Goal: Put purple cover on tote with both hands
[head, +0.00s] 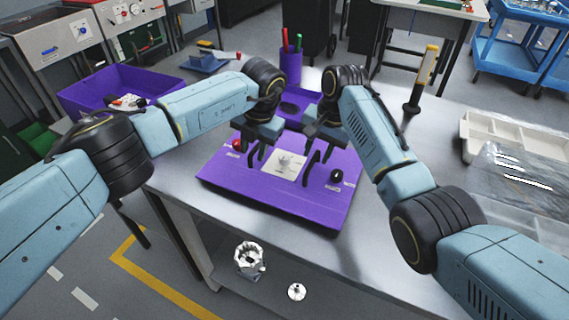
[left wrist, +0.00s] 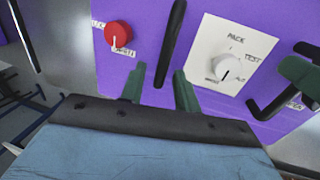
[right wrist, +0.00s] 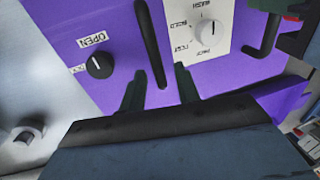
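The purple cover (head: 255,188) lies flat on the metal table. It has a red knob (left wrist: 118,34), a white dial panel (head: 284,167), a black knob (head: 336,176) and two upright black bar handles. My left gripper (head: 256,153) is over the cover's left half. Its fingers (left wrist: 160,88) are apart on either side of the left handle (left wrist: 174,42). My right gripper (head: 317,150) is over the right half, its fingers (right wrist: 160,88) apart on either side of the right handle (right wrist: 152,42). Finger contact is unclear. An open purple tote (head: 88,108) stands at the left, partly behind my left arm.
A purple pen cup (head: 290,66) stands behind the grippers. A yellow-and-black tool (head: 423,75) stands upright behind my right arm, and a pale tray (head: 490,138) sits at the right. Metal parts (head: 249,257) are below the table's front edge.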

